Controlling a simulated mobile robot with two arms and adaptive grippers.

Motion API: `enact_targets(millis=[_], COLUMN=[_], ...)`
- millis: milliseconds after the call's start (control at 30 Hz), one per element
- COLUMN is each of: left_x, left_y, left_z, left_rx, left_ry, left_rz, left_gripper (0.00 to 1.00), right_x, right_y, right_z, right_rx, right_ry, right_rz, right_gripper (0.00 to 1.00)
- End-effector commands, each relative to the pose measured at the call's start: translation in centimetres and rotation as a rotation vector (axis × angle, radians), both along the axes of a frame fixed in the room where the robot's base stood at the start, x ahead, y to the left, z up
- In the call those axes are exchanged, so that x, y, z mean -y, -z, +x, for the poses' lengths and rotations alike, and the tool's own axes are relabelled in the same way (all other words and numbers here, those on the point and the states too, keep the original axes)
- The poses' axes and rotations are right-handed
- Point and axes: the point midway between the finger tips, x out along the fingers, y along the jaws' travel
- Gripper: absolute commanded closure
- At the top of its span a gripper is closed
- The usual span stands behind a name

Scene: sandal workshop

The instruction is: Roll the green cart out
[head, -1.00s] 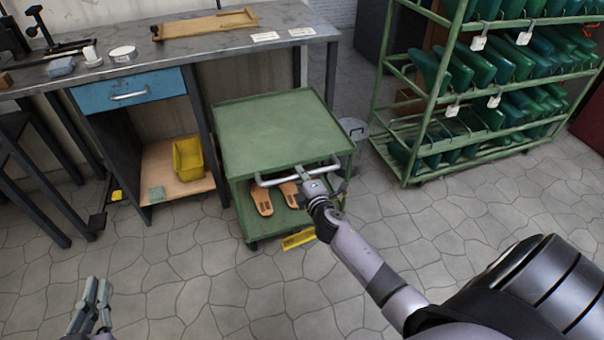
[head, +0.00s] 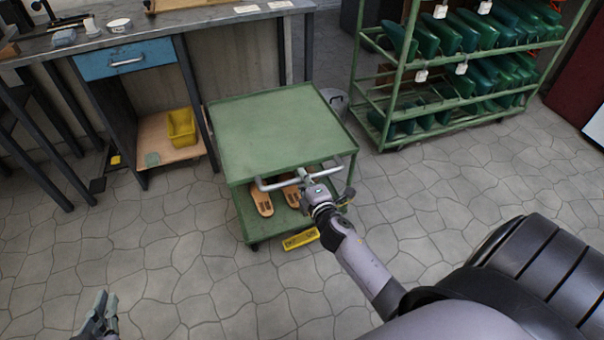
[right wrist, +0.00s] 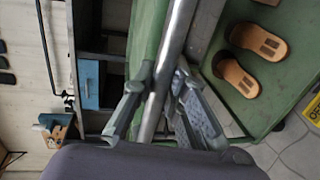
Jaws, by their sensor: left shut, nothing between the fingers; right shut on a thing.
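The green cart (head: 275,130) stands on the stone floor in front of the workbench, with a bare top shelf. Its metal push handle (head: 285,181) faces me. My right gripper (head: 308,180) is shut on the handle bar; the right wrist view shows the bar (right wrist: 172,60) between the fingers. A pair of tan sandals (head: 262,203) lies on the cart's lower shelf, and they also show in the right wrist view (right wrist: 258,42). My left gripper (head: 101,312) is shut and empty over the floor at the lower left, away from the cart.
The workbench (head: 220,14) with a blue drawer (head: 125,60) stands behind and left; a yellow bin (head: 182,127) sits beneath it. A green rack of shoe forms (head: 396,145) stands at the right. A grey bucket (head: 338,100) is behind the cart. Floor towards me is clear.

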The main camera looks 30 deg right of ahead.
Motion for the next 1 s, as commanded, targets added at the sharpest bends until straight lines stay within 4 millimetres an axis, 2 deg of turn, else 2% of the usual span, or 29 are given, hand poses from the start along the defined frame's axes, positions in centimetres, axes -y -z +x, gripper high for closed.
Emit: enact_targets(millis=[500,533,600,833,1000], left_x=[-0.12,-0.13,-0.12,-0.13,-0.13], left_y=[-0.17,-0.21,-0.28,-0.37,-0.38], left_z=[0.19,0.21,0.26,0.3,0.3], left_rx=[-0.001,0.001,0.003,0.007,0.007], left_ry=[-0.002,-0.002,-0.002,-0.001,-0.001], left_rz=[0.004,0.004,0.003,0.003,0.003], left_gripper=[1.0,1.0,1.0,1.0,1.0], right_x=[-0.21,-0.22,-0.21,-0.13,-0.1], right_y=[0.02,0.03,0.03,-0.01,-0.04], right_z=[-0.35,-0.35,-0.34,-0.33,-0.33], right_rx=[0.0,0.0,0.0,0.001,0.001], right_ry=[-0.003,-0.003,-0.003,-0.001,-0.001], right_rz=[0.002,0.002,0.002,0.001,0.0], right_gripper=[1.0,0.86,0.81,0.66,0.66])
